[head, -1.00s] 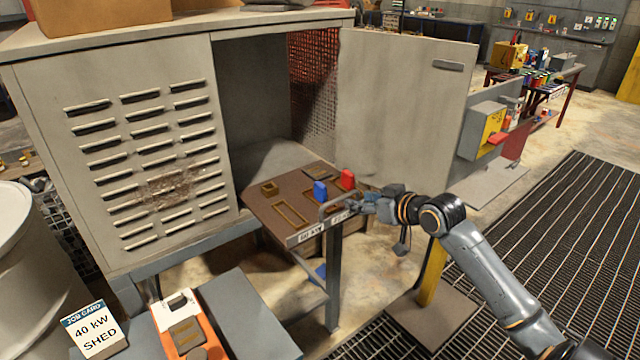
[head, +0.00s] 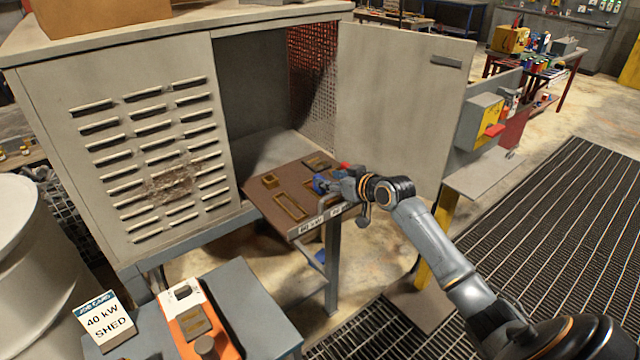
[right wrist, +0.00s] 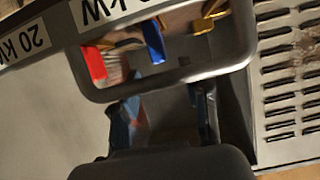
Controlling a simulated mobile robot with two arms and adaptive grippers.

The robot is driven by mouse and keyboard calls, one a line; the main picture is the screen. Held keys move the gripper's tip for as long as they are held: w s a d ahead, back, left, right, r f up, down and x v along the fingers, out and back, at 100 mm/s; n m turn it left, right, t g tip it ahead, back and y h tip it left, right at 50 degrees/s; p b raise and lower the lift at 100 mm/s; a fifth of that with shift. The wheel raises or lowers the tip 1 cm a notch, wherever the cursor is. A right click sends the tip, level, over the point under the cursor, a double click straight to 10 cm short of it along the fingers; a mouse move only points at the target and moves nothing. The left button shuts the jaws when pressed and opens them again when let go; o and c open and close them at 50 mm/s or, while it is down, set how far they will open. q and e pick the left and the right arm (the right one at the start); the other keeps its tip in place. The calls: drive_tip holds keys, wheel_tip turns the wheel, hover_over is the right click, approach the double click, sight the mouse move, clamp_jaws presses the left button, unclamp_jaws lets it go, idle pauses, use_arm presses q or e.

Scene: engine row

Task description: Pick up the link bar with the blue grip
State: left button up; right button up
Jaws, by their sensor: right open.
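The blue grip (head: 320,184) of a link bar stands upright on the brown shelf board (head: 268,208) in front of the open cabinet. It shows in the right wrist view (right wrist: 154,42) beyond the fingers. A red grip (head: 344,166) stands behind it, partly hidden by my right gripper, and shows in the right wrist view (right wrist: 94,63). My right gripper (head: 335,186) is open, at the board's right end close to the blue grip. In the wrist view its fingers (right wrist: 165,112) are apart with no grip between them. My left gripper is not in view.
A grey rail (right wrist: 175,88) crosses just ahead of the fingers in the wrist view. The open cabinet door (head: 400,105) stands behind my arm. A job card reading 40 kW SHED (head: 105,320) and an orange device (head: 200,325) sit at lower left.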

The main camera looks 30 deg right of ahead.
sight(320, 176)
drive_tip(key=x, duration=0.3)
drive_tip(key=shift+w+p, duration=0.1)
drive_tip(key=shift+p, duration=0.2)
clamp_jaws()
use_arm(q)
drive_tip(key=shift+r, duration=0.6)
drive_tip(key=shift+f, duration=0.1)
use_arm(e)
drive_tip(key=shift+r+b, duration=0.65)
drive_tip(key=shift+b, duration=0.05)
drive_tip(key=shift+r+b, duration=0.5)
drive_tip(key=shift+r, duration=0.2)
use_arm(q)
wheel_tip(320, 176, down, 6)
drive_tip(key=b, duration=0.4)
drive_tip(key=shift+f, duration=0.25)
use_arm(e)
drive_tip(key=s+a+r, duration=0.5)
drive_tip(key=s+r, duration=0.5)
drive_tip(key=s, duration=0.3)
